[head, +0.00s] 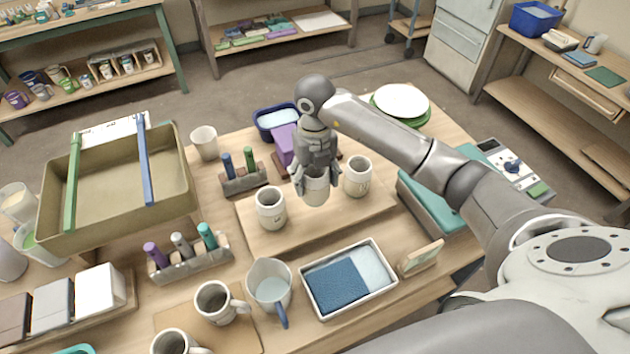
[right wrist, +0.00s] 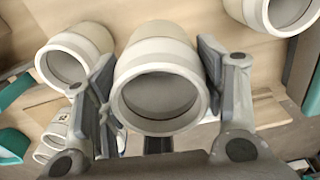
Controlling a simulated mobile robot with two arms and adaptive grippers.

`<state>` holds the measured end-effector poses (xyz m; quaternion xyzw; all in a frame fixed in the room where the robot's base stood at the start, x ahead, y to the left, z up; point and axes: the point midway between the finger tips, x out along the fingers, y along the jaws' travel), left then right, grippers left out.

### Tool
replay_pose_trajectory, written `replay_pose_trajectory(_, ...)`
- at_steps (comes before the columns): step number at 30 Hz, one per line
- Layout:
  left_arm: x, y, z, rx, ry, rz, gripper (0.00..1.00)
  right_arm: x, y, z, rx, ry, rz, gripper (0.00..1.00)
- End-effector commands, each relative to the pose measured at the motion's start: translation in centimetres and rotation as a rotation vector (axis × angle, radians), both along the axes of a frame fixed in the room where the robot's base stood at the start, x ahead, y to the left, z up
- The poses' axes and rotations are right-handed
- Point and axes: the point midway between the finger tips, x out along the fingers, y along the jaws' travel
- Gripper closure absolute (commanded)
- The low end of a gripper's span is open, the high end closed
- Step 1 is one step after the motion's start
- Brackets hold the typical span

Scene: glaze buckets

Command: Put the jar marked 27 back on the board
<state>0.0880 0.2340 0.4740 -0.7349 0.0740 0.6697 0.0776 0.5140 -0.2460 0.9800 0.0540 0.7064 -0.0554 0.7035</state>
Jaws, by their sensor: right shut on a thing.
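My right gripper (head: 316,181) points down over the wooden board (head: 318,228) and is shut on a pale cream jar (head: 317,190). In the right wrist view, the fingers of the right gripper (right wrist: 160,88) flank this jar (right wrist: 160,85), and its open mouth faces the camera. The jar is upright; I cannot tell whether its base touches the board. Its number cannot be read. Two similar jars stand on the board, one at the left (head: 271,208) and one at the right (head: 358,176). Their marks are too small to read. My left gripper is not in view.
A white tray with a blue sponge (head: 333,284), a clear jug (head: 270,285) and mugs (head: 215,302) stand in front of the board. Tool holders (head: 243,180) and a large basin (head: 120,215) are at left. A teal case (head: 437,204) is at right. The board's front is clear.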

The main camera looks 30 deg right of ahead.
Motion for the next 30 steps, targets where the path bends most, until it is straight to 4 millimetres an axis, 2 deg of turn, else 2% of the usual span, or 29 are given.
replay_pose_trajectory(6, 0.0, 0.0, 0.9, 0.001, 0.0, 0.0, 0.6, 1.9, -1.0, -2.4, 0.003, -0.001, -0.001, 0.71)
replay_pose_trajectory(13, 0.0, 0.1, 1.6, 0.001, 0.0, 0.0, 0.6, 2.7, -1.6, -3.8, 0.002, 0.001, -0.001, 0.71)
replay_pose_trajectory(15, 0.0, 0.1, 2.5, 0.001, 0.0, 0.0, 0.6, 2.5, -1.4, -4.8, 0.002, 0.003, 0.0, 0.71)
replay_pose_trajectory(19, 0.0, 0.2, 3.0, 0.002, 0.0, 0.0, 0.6, 2.6, -1.5, -6.2, 0.002, -0.001, 0.001, 0.71)
replay_pose_trajectory(30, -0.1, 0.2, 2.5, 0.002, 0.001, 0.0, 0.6, 2.7, -1.5, -6.9, 0.001, -0.004, 0.001, 0.71)
